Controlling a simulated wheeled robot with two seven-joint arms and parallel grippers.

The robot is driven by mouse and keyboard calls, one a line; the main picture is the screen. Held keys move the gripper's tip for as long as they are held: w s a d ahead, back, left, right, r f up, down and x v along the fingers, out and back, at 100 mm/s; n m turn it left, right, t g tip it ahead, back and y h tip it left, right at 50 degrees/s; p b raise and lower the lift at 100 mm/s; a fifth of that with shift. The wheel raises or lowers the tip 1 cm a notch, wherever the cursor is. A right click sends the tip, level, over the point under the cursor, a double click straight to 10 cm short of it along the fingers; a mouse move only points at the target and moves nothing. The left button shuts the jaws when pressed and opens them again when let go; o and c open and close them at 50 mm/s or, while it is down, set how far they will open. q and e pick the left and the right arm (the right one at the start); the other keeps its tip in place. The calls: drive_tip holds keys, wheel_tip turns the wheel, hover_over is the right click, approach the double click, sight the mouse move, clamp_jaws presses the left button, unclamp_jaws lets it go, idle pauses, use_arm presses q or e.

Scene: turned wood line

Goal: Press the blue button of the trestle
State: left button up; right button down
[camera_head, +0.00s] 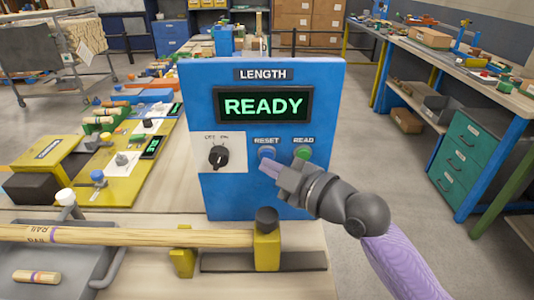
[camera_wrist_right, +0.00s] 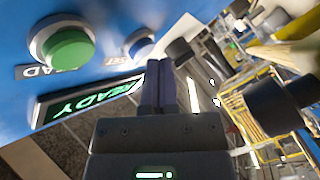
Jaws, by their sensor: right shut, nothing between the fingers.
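The blue panel labelled LENGTH (camera_head: 331,90) stands upright on the bench, its display (camera_head: 263,106) reading READY in green. My left gripper is out of view.
A black knob (camera_head: 218,156) is on the panel's white plate. A wooden rail (camera_head: 130,236) lies in front, its right end at a yellow stop (camera_head: 267,248). Yellow fixtures (camera_head: 110,178) stand to the left. A workbench with green drawers (camera_head: 468,155) stands right, beyond open floor.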

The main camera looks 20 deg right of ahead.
drive_tip(key=shift+s+a, duration=0.1)
drive_tip(key=shift+s, duration=0.25)
drive_tip(key=s+p, duration=0.1)
drive_tip(key=s+a+p, duration=0.1)
drive_tip(key=s, duration=0.1)
drive_tip(key=shift+s+r, duration=0.1)
drive_tip(key=shift+s, duration=0.1)
drive_tip(key=shift+s+a, duration=0.2)
drive_tip(key=shift+s, duration=0.5)
